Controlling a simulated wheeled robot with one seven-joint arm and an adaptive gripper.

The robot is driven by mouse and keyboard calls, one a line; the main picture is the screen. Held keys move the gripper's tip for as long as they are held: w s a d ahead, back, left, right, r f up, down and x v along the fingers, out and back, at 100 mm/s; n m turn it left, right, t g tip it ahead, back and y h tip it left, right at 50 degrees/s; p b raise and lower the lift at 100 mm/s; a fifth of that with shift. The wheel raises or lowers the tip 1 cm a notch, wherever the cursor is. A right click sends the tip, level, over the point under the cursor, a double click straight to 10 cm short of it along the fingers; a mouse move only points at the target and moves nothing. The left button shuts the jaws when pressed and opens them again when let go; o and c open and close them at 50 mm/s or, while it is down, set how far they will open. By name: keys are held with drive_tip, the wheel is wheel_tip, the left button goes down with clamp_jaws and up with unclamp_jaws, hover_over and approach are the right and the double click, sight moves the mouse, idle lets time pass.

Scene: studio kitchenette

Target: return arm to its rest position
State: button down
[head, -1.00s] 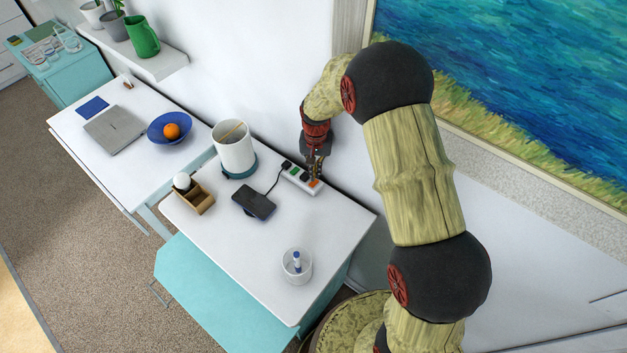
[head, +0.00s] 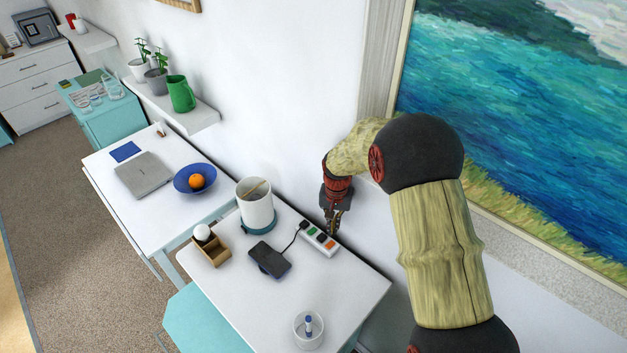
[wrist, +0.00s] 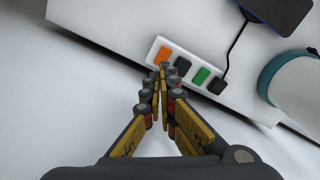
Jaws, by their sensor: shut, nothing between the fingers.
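My gripper (head: 333,227) points down near the wall, just behind the white power strip (head: 319,237) on the white table (head: 345,289). In the wrist view the fingers of my gripper (wrist: 161,72) are together and empty. Their tips overlap the edge of the power strip (wrist: 183,67) in that view, beside its orange switch. I cannot tell whether they touch it. My arm reaches in from the right side of the head view.
A phone (head: 270,259) is cabled to the strip. A white canister (head: 256,205), a wooden box (head: 211,249) and a cup (head: 308,330) share the table. A shelf (head: 172,105) and a framed painting (head: 540,110) are on the wall.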

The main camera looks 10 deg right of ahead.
drive_tip(key=shift+s, duration=0.1)
drive_tip(key=s+r+n+t+b, duration=0.1)
drive_tip(key=s+r+t+b, duration=0.1)
drive_tip(key=s+r, duration=0.4)
drive_tip(key=s+r+n+t+b, duration=0.1)
drive_tip(key=s+r+b, duration=0.4)
drive_tip(key=s, duration=0.9)
drive_tip(key=s+r+n+t+b, duration=0.2)
drive_tip(key=s+r+b, duration=0.2)
drive_tip(key=s+r, duration=0.4)
drive_tip(key=shift+s+n+t, duration=0.3)
drive_tip(key=shift+s+n, duration=0.1)
drive_tip(key=shift+s, duration=0.6)
